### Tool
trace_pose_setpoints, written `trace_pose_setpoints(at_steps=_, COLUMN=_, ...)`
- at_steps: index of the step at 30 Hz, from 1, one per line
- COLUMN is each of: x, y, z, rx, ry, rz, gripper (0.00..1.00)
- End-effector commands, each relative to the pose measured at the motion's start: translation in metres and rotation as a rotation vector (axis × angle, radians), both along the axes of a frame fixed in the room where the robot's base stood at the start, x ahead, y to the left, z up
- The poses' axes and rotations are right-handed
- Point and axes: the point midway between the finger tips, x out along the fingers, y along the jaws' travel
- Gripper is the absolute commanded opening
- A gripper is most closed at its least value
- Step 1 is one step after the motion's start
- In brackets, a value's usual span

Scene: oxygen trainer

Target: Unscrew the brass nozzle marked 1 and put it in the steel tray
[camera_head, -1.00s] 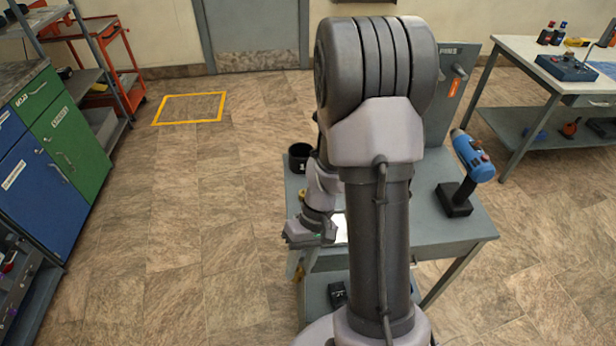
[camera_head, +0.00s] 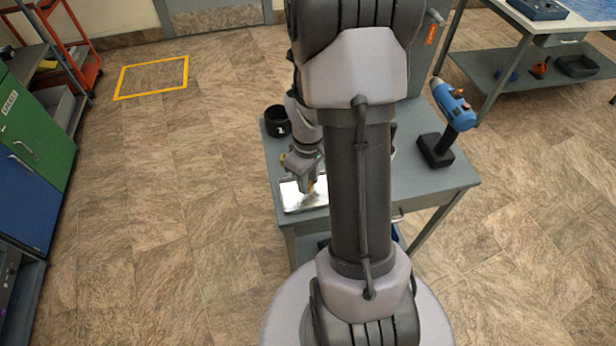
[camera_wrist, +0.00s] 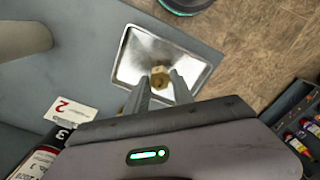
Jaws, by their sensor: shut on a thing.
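A small brass nozzle (camera_wrist: 160,77) is between the fingertips of my gripper (camera_wrist: 162,88), which is shut on it. A bit of brass also shows at the fingertips in the head view (camera_head: 311,186). Its mark cannot be read. The shiny rectangular steel tray (camera_wrist: 139,52) lies behind the nozzle in the wrist view, and the nozzle appears within its rim. In the head view the tray (camera_head: 291,200) lies at the near left corner of the table, with my gripper (camera_head: 310,190) over it. I cannot tell whether the nozzle touches the tray floor.
The grey table (camera_head: 440,178) also holds a black cup-like container (camera_head: 277,121) at the back left and a blue power tool (camera_head: 453,107) at the right. In the wrist view, a card marked 2 (camera_wrist: 69,108) shows at the left.

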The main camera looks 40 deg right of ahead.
Motion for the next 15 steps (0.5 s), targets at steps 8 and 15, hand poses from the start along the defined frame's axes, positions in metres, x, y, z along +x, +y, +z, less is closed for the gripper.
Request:
trace_pose_setpoints(at_steps=8, x=-0.0001, y=0.0002, z=-0.0154, rx=0.001, ry=0.0, rz=-0.001, gripper=0.0)
trace_pose_setpoints(at_steps=15, x=0.0, y=0.0002, z=-0.0155, rx=0.001, ry=0.0, rz=-0.001, gripper=0.0)
